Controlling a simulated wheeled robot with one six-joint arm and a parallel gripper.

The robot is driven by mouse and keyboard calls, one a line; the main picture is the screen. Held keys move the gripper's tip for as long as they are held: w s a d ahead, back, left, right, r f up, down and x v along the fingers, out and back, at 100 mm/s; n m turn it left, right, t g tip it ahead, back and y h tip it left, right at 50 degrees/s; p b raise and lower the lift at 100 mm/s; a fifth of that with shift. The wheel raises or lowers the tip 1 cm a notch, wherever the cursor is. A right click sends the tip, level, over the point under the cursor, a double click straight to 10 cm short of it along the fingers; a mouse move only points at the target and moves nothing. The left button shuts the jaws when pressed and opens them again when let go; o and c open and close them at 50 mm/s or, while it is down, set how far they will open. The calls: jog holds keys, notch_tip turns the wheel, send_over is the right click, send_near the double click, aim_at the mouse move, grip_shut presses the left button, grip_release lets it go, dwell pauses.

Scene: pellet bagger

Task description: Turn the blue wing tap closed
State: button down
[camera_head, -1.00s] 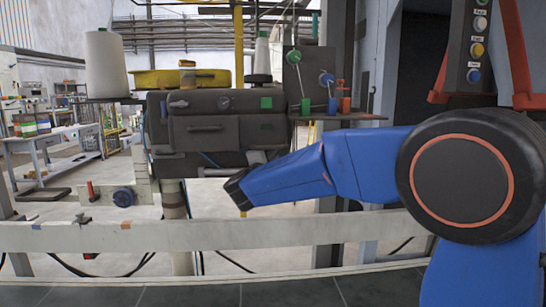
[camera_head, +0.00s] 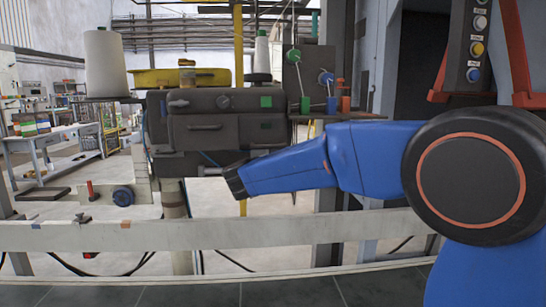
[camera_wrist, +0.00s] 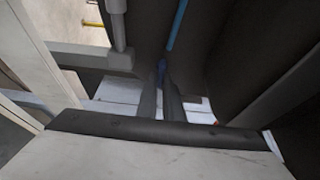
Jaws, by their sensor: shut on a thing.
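The blue wing tap (camera_wrist: 161,71) shows in the wrist view as a small dark-blue piece at the ends of my gripper's fingers. My gripper (camera_wrist: 160,80) has its two dark fingers close together, shut on the tap. Most of the tap is hidden by the fingers, so its angle cannot be told. In the head view, my arm reaches left to below the dark machine body, and neither the fingers nor the tap can be made out there.
A light-blue tube (camera_wrist: 178,25) runs down close beyond the fingertips. The dark machine body (camera_head: 215,125) stands above my arm's end. A white rail (camera_head: 120,236) crosses in front.

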jog(key=shift+a, duration=0.1)
jog(key=c, duration=1.9)
grip_release()
jog(key=shift+f, duration=0.1)
jog(key=v, duration=1.7)
jog(key=shift+s, duration=0.2)
jog(key=shift+a, duration=0.15)
